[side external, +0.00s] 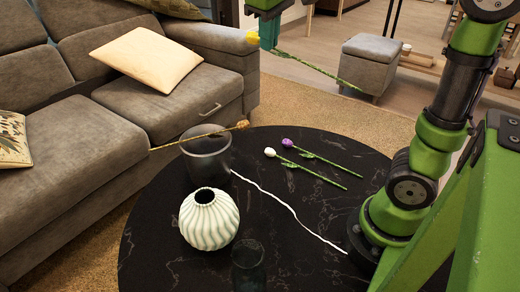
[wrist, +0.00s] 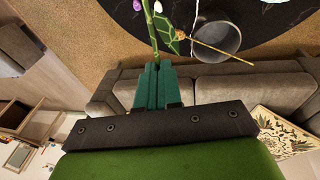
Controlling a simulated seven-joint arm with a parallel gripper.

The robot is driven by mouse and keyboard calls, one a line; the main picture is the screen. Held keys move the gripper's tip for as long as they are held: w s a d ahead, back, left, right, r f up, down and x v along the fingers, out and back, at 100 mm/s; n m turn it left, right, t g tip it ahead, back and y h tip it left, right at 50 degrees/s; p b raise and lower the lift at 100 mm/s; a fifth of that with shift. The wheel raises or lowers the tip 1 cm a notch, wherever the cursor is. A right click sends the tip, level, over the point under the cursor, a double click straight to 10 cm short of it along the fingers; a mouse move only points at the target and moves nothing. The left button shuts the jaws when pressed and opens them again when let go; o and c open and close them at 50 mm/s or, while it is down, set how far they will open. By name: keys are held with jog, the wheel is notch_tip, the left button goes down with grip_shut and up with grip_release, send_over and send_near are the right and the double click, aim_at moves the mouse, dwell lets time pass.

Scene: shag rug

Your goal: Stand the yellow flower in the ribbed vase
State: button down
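The yellow flower has a yellow bloom (side external: 252,37) and a long green stem (side external: 315,68). My gripper (side external: 269,35) is shut on its stem near the bloom and holds it high above the floor, beyond the table. The stem slants down to the right. In the wrist view the teal fingers (wrist: 156,85) are closed together on the green stem (wrist: 150,30); the bloom is hidden there. The ribbed vase (side external: 209,218), cream and round with a narrow dark mouth, stands upright on the round black table (side external: 300,235), well below and apart from my gripper.
A dark glass vase (side external: 206,160) has an orange flower (side external: 242,125) leaning across its rim. A white flower (side external: 270,152) and a purple flower (side external: 287,143) lie on the table. A clear dark glass (side external: 248,266) stands at the front. A grey sofa (side external: 130,95) borders the left.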

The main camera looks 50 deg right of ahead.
notch_tip(320, 180, up, 8)
jog(key=t, duration=0.1)
jog(key=s+a+f+n+t+y, duration=0.1)
jog(key=a+f+n+y, duration=0.2)
jog(key=a+n+y, duration=0.35)
jog(key=s+a+f+n+t+y, duration=0.1)
jog(key=s+a+f+n+y, duration=0.1)
jog(key=a+n+y, duration=0.4)
jog(key=w+a+r+n+g+y, duration=0.1)
jog(key=a+r+n+y, duration=0.35)
jog(key=a+y, duration=0.35)
jog(key=shift+m+h, duration=0.45)
jog(key=shift+m, duration=0.05)
jog(key=f, duration=0.2)
jog(key=a+f, duration=0.1)
jog(key=f, duration=0.1)
jog(key=shift+f, duration=0.4)
jog(key=shift+w+f, duration=0.1)
jog(key=shift+f, duration=0.05)
